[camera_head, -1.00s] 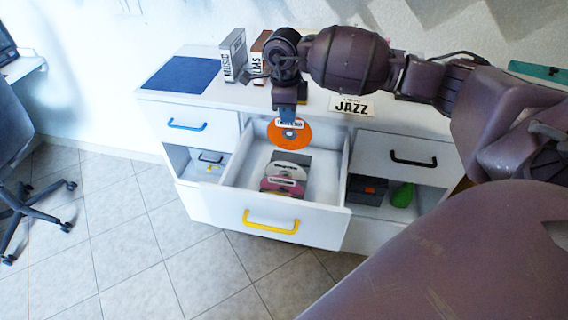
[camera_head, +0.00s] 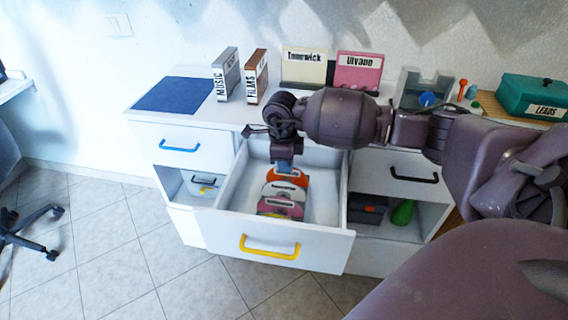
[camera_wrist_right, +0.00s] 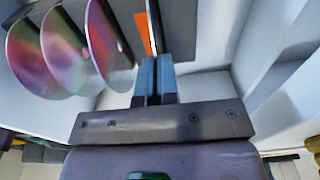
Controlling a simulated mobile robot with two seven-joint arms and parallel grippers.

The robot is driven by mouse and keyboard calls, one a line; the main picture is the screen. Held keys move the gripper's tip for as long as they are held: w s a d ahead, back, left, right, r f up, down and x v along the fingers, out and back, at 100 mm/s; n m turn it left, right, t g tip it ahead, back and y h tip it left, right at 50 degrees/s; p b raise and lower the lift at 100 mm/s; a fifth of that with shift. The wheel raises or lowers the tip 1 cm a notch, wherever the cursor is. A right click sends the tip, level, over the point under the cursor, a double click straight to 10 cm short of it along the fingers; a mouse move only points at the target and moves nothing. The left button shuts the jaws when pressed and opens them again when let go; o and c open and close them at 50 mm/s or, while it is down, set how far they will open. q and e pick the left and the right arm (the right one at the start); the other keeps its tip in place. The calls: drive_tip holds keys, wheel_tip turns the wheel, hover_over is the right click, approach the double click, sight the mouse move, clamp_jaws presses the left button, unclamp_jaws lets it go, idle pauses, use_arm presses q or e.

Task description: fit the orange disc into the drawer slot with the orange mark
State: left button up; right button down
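The orange disc (camera_head: 296,176) stands upright inside the open drawer (camera_head: 225,220), behind the other discs. My right gripper (camera_head: 284,164) is at its top edge. In the right wrist view the blue fingers (camera_wrist_right: 155,78) are close together on a thin edge, with an orange patch (camera_wrist_right: 143,34) just beyond them. The lower part of the disc is hidden, so I cannot tell how deep it sits in the slot. I cannot make out the orange mark separately. My left gripper is not in view.
A white-labelled disc (camera_head: 283,189) and a pink disc (camera_head: 280,208) stand in front in the drawer; the wrist view shows several shiny discs (camera_wrist_right: 65,50) at left. The drawer's right side is clear. Boxes (camera_head: 226,75) and a blue mat (camera_head: 172,94) are on the cabinet top.

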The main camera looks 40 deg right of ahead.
drive_tip(key=shift+r, duration=0.15)
drive_tip(key=c, duration=1.8)
unclamp_jaws()
drive_tip(key=shift+f, duration=0.25)
drive_tip(key=o, duration=0.4)
drive_tip(key=r, duration=0.4)
drive_tip(key=r+p, duration=0.1)
drive_tip(key=r, duration=0.3)
drive_tip(key=r+p, duration=0.1)
drive_tip(key=r, duration=0.3)
drive_tip(key=shift+w+a+r, duration=0.2)
drive_tip(key=shift+w+a, duration=0.05)
drive_tip(key=shift+w, duration=0.05)
